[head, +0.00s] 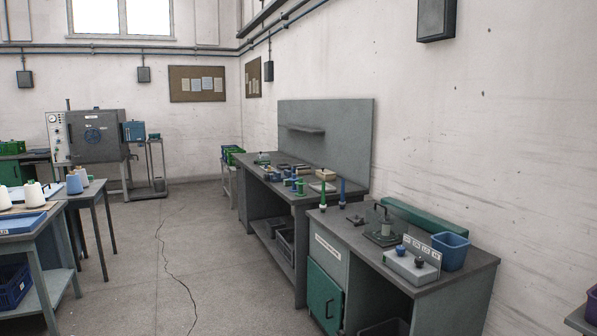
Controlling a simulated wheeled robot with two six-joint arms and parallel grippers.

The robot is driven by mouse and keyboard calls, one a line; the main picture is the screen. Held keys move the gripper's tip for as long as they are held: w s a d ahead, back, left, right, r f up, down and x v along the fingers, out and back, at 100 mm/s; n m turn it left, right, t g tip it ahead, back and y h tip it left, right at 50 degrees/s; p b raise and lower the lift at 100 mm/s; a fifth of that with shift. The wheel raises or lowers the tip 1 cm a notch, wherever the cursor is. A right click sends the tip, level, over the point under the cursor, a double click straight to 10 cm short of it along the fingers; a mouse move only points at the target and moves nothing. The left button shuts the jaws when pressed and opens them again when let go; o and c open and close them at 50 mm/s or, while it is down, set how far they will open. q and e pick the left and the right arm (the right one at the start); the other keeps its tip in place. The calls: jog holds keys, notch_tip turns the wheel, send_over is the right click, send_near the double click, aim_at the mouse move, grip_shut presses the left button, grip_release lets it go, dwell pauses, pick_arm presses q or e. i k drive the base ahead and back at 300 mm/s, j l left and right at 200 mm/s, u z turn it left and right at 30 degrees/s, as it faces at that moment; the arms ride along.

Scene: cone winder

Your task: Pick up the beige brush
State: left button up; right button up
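I cannot make out the beige brush for certain. A small beige item (326,174) lies towards the right of the far workbench (285,187), among several small tools and parts; it is too small to tell whether it is a brush. Neither of my grippers is in view.
A nearer bench (465,278) at right holds a blue bin (451,250), a grey box with knobs (411,265) and a clamp-like device (382,233). Tables with yarn cones (33,194) stand at left. A grey oven-like machine (95,136) stands at the back. The middle floor (170,240) is clear.

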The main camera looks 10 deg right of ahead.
aim_at(300, 170)
jog(key=i+u, duration=0.15)
jog(key=i, duration=3.65)
jog(key=i+z, duration=0.25)
jog(key=i, duration=0.25)
jog(key=i+j+z, duration=0.3)
jog(key=i, duration=0.15)
jog(key=i+j+z, duration=0.25)
jog(key=i, duration=0.2)
jog(key=i+j+z, duration=0.3)
jog(key=i, duration=0.15)
